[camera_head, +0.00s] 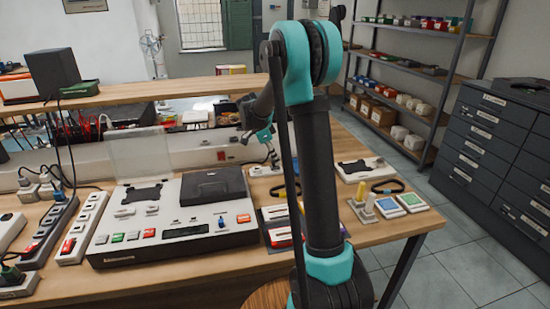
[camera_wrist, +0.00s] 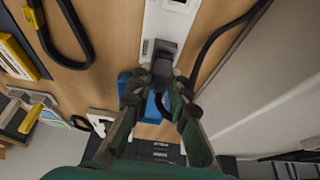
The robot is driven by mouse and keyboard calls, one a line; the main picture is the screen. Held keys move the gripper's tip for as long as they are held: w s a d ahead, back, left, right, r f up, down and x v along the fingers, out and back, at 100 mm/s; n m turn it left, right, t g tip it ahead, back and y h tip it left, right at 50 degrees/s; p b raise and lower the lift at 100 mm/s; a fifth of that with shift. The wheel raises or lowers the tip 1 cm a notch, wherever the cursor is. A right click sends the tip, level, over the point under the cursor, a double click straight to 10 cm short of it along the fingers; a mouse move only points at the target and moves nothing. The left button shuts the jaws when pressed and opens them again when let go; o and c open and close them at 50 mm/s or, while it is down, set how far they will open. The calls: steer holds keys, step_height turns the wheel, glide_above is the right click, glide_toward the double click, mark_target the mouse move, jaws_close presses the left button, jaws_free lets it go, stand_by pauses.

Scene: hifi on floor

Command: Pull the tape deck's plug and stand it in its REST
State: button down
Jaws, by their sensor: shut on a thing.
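The grey-and-white tape deck (camera_head: 175,218) stands on the wooden bench. My gripper (camera_head: 266,140) is behind my raised arm, near the back of the bench, partly hidden. In the wrist view my gripper (camera_wrist: 165,88) is shut on a dark grey plug (camera_wrist: 164,52). The plug is at the end of a white strip (camera_wrist: 169,18); I cannot tell whether it sits in it or above it. A blue piece (camera_wrist: 127,92) shows behind the fingers, on the wood. Which piece is the REST cannot be told.
White power strips (camera_head: 84,228) with plugs and cables stand at the left. A black cable (camera_wrist: 222,32) runs beside the white strip, near a pale wall (camera_wrist: 250,85). A yellow-ended black loop (camera_wrist: 64,45) and small boxes (camera_head: 409,201) lie on the bench.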

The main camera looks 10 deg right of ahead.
steer(key=shift+f, duration=0.2)
stand_by(0.4)
steer(key=c, duration=1.4)
jaws_free()
steer(key=shift+o, duration=0.2)
steer(key=d+v, duration=0.1)
steer(key=v, duration=1.5)
steer(key=shift+d+r, duration=0.2)
steer(key=shift+r, duration=0.4)
